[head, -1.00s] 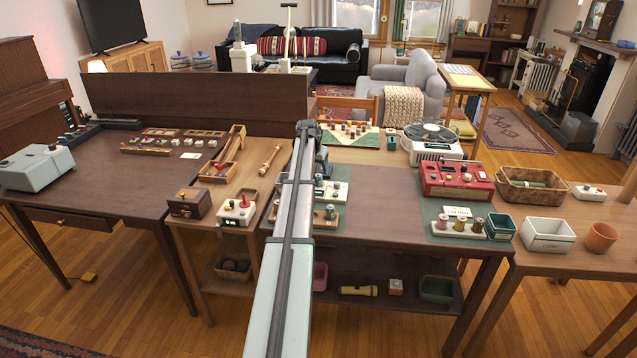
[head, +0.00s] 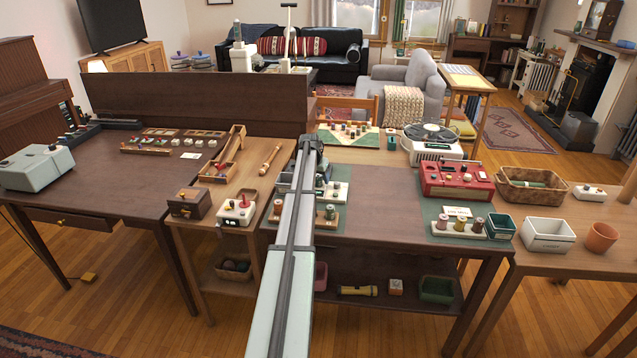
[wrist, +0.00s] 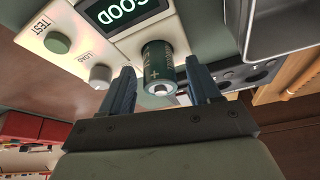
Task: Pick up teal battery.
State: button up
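The teal battery (wrist: 158,68) shows in the wrist view as a dark teal cylinder with a plus mark and a metal tip. It sits in front of a cream tester (wrist: 105,38) with a lit display reading "GOOD". My gripper (wrist: 160,88) is open, with one finger on each side of the battery. There is a gap between the battery and the fingers, more clearly on the left. In the head view my arm (head: 297,215) reaches over the middle table and hides the battery and the gripper's fingers.
In the wrist view, a grey metal tray edge (wrist: 272,28) lies close at upper right, near my right finger. The head view shows a red device (head: 456,180), a turntable (head: 433,140) and a teal bin (head: 500,226) to the right. The table's middle (head: 375,200) is clear.

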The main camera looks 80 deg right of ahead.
grip_shut()
dwell(0.3)
notch_tip(320, 180, up, 9)
jog(key=shift+f, duration=0.1)
jog(key=shift+w+a+r, duration=0.1)
jog(key=shift+w+r, duration=0.1)
jog(key=shift+r, duration=0.15)
jog(key=s+a+f, duration=0.1)
jog(key=a, duration=1.8)
jog(key=shift+s+a+f, duration=0.15)
jog(key=shift+s+f, duration=0.05)
jog(key=shift+f, duration=0.05)
